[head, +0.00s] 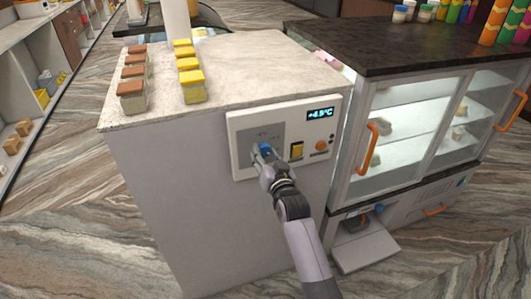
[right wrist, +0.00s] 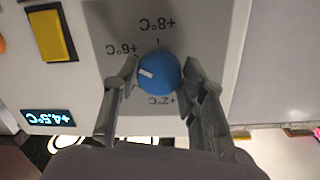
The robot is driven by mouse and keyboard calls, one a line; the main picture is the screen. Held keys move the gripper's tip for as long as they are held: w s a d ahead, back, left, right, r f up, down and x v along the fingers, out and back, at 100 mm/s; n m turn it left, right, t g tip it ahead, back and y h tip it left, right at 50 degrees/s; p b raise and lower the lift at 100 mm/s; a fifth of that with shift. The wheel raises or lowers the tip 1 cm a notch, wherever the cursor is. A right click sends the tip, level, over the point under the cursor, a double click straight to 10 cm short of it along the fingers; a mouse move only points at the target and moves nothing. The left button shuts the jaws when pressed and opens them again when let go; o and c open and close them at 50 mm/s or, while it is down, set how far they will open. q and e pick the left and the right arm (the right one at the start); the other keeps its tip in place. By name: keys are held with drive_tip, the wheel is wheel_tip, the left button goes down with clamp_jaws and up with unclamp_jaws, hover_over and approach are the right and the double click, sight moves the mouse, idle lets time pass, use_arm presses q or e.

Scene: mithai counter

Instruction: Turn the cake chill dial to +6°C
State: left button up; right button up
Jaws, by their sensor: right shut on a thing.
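The blue cake chill dial (head: 265,149) is on the white control panel (head: 238,166) on the side of the pale counter. My right gripper (head: 264,157) is at the dial, a finger on either side. In the right wrist view, which is upside down, the dial (right wrist: 164,78) sits between the fingers of my right gripper (right wrist: 160,76). Its white mark points to the left, a little below the +6°C label (right wrist: 122,48). The +8°C and +2°C labels also show. The display (head: 320,113) reads +4.5°C. My left gripper is out of view.
A yellow rocker switch (head: 297,150) and an orange knob (head: 321,146) are on the panel right of the dial. Jars with yellow lids (head: 192,78) and brown lids (head: 131,89) stand on the counter. A glass display case (head: 410,118) with orange handles stands to the right.

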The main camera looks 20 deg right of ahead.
idle(0.3)
drive_tip(key=o, duration=1.2)
drive_tip(key=shift+c, duration=0.2)
drive_tip(key=s, duration=1.2)
drive_tip(key=shift+r, duration=0.4)
